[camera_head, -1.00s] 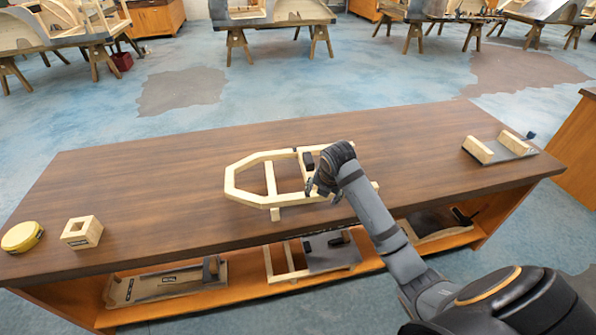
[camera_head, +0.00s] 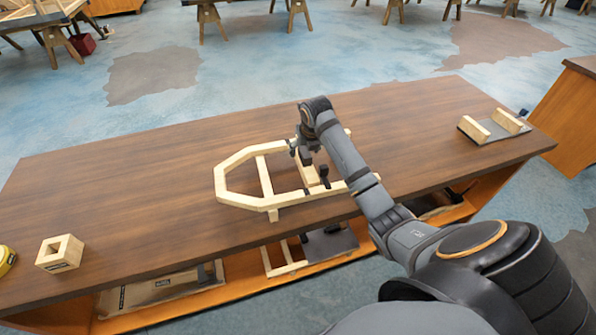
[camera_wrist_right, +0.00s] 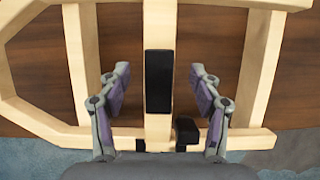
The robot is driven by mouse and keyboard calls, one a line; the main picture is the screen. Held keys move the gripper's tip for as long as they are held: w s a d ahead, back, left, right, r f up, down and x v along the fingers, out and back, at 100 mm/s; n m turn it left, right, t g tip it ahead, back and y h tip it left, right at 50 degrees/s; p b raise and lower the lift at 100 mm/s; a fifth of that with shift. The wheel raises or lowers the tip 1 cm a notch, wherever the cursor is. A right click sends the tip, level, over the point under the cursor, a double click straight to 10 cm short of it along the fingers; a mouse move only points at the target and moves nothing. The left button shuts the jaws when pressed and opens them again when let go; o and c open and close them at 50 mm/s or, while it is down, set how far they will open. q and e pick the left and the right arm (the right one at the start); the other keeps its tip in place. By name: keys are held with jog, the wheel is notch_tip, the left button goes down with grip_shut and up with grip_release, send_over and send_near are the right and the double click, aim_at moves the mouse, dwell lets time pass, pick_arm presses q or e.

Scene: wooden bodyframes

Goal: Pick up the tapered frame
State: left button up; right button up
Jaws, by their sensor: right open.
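The tapered frame (camera_head: 222,182) is pale wood and lies on the dark brown tabletop, its narrowed end pointing left in the head view. My right gripper (camera_head: 310,160) is over the right part of the frame. In the right wrist view the open fingers (camera_wrist_right: 160,90) stand on either side of a middle wooden bar (camera_wrist_right: 159,25) that carries a black pad (camera_wrist_right: 159,80). A gap shows between each finger and the bar. A small black block (camera_wrist_right: 187,130) sits near the right finger. My left gripper is not in view.
A square wooden block with a hole (camera_head: 60,254) and a yellow round thing (camera_head: 6,260) are at the table's left. Two wooden blocks on a grey plate (camera_head: 474,130) lie at the far right. Panels rest on the shelf (camera_head: 215,308) below. The tabletop's left middle is clear.

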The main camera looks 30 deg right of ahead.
notch_tip(320, 180, down, 2)
jog(key=shift+w+f+p, duration=0.15)
jog(key=shift+f+p, duration=0.05)
jog(key=shift+p, duration=0.4)
jog(key=shift+x, duration=1.1)
jog(key=shift+w+f, duration=0.1)
jog(key=c, duration=0.3)
grip_shut()
jog(key=shift+r, duration=0.25)
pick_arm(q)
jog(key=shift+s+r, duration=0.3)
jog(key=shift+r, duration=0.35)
pick_arm(e)
jog(key=shift+w, duration=0.15)
